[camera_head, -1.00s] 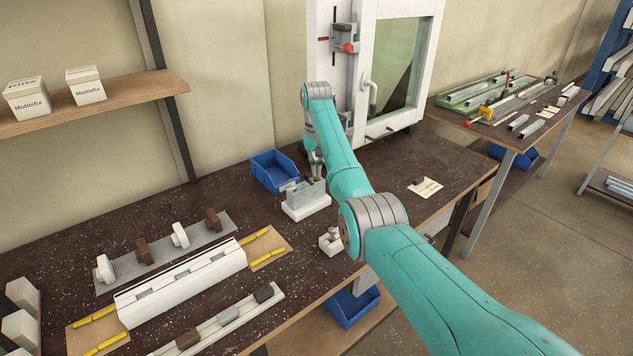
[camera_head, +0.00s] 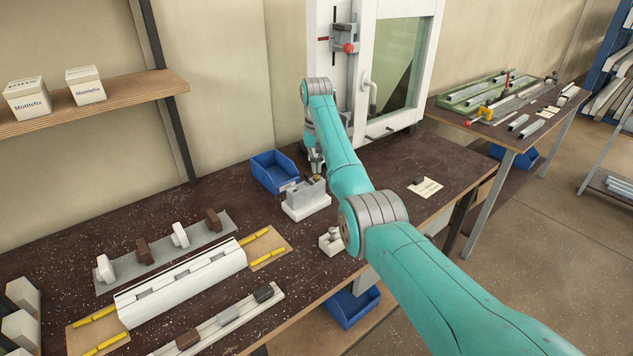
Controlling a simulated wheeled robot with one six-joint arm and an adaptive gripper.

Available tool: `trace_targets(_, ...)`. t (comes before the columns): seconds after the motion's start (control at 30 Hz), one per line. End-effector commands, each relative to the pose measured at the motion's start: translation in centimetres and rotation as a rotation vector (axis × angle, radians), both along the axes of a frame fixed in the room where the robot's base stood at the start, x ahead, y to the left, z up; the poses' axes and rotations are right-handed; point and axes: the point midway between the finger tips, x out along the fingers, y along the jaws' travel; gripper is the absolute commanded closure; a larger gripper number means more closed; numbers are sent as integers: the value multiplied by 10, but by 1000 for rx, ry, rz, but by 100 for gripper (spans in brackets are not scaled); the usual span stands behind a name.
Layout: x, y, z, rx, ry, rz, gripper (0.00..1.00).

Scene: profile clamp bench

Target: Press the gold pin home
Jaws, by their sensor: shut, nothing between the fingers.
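A grey clamp block on a white base (camera_head: 306,208) stands on the dark bench behind the middle of the arm. A small gold-coloured spot, seemingly the gold pin (camera_head: 317,177), shows at the top of the block, right under my gripper (camera_head: 317,173). My gripper points down and is shut with nothing held. Its fingertips are at or just above the pin; I cannot tell whether they touch. How deep the pin sits is too small to see.
A blue bin (camera_head: 275,172) stands just behind and left of the block. A small pale block (camera_head: 331,242) sits near the front edge. A long white profile (camera_head: 182,281) and a grey strip with knobs (camera_head: 165,252) lie left. A white-framed cabinet (camera_head: 362,90) stands behind.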

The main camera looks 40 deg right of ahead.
Motion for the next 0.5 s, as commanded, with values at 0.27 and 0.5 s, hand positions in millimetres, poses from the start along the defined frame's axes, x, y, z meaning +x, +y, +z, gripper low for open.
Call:
trace_targets(0.27,0,0,20,0,-1,0,100)
trace_targets(0.5,0,0,36,0,0,0,100)
